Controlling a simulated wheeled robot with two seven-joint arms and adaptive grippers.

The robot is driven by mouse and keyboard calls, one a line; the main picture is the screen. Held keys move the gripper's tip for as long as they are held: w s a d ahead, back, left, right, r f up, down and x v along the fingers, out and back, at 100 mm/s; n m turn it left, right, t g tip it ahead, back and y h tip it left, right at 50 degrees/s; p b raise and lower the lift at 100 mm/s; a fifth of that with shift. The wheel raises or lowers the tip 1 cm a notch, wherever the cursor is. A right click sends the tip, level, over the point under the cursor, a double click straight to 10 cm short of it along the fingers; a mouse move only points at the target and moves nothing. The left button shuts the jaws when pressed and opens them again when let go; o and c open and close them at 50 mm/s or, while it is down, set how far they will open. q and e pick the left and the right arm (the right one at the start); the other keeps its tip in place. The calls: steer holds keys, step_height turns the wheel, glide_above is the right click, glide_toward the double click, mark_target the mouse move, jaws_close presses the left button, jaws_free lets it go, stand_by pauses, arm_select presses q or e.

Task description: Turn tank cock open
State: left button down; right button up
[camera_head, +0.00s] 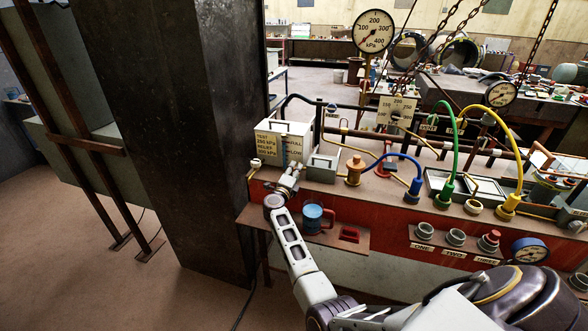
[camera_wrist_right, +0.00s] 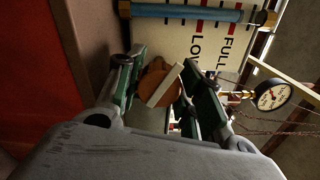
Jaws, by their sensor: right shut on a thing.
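The white tank (camera_head: 290,128) stands at the left end of the red bench, with a sight gauge marked FULL and LOW. In the right wrist view, the tank cock (camera_wrist_right: 158,86) is a brown round body with a pale flat bar across it, slanted in the picture. My right gripper (camera_head: 290,177) reaches up to the tank's lower front and hides the cock in the head view. In the wrist view, its green-sided fingers (camera_wrist_right: 163,88) stand on both sides of the cock and are shut on it. My left gripper is not in view.
A dark column (camera_head: 205,130) stands close on the left. Blue, green and yellow hoses (camera_head: 481,118) rise from the bench to the right.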

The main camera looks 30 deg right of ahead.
steer(key=shift+a+n+p, duration=0.1)
steer(key=shift+n+p, duration=1.9)
steer(key=shift+n, duration=0.1)
steer(key=shift+f+n+p, duration=0.1)
steer(key=shift+n+p, duration=0.4)
steer(key=shift+n, duration=0.2)
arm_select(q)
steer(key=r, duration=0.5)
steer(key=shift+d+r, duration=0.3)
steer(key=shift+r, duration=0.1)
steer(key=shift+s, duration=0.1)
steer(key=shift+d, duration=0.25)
arm_select(e)
steer(key=shift+f+n, duration=0.1)
steer(key=shift+n, duration=0.2)
